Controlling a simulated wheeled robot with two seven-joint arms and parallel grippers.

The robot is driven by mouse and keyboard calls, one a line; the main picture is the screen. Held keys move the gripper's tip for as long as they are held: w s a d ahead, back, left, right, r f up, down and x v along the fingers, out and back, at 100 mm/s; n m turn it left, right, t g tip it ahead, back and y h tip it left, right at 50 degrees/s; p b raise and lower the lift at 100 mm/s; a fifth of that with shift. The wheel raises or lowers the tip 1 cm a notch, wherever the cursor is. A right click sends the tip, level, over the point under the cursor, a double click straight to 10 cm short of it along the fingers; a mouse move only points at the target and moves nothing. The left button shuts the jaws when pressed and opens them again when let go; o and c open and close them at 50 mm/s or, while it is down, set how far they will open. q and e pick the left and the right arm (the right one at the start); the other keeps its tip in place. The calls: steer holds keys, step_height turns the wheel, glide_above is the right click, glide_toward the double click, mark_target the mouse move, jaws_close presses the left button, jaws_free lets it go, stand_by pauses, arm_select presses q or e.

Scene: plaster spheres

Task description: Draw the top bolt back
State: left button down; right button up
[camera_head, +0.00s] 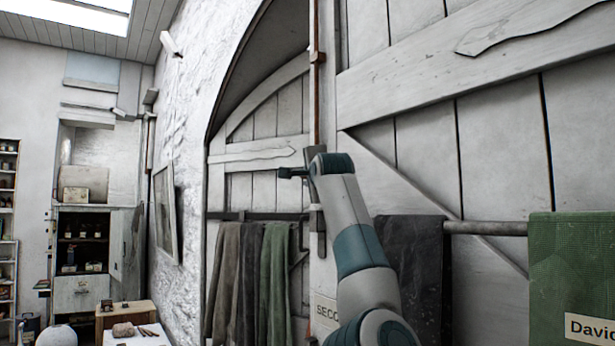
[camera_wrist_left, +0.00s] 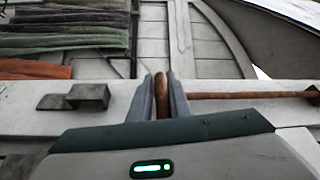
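The top bolt is a thin reddish-brown rod (camera_head: 317,28) running upright along the edge of the wooden door leaf in the head view. In the left wrist view the rod (camera_wrist_left: 250,95) runs sideways to the right. Its brown handle (camera_wrist_left: 161,88) stands between the fingertips of my left gripper (camera_wrist_left: 162,92), which look closed against both sides of it. In the head view my left gripper (camera_head: 287,173) reaches leftward at the door edge, and my wrist hides the lower part of the bolt. My right gripper is in neither view.
Cloths (camera_head: 245,265) hang from a dark rail on the left leaf. A dark cloth (camera_head: 412,270) and a green cloth (camera_head: 570,265) hang on the right leaf's bar (camera_head: 485,228). A dark metal bracket (camera_wrist_left: 90,96) sits beside the gripper in the wrist view.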

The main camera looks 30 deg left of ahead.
arm_select(q)
step_height(320, 180, down, 5)
steer(key=b, duration=0.4)
steer(key=shift+f, duration=0.1)
steer(key=c, duration=1.8)
jaws_free()
steer(key=shift+o, duration=0.2)
steer(key=shift+s+d, duration=0.1)
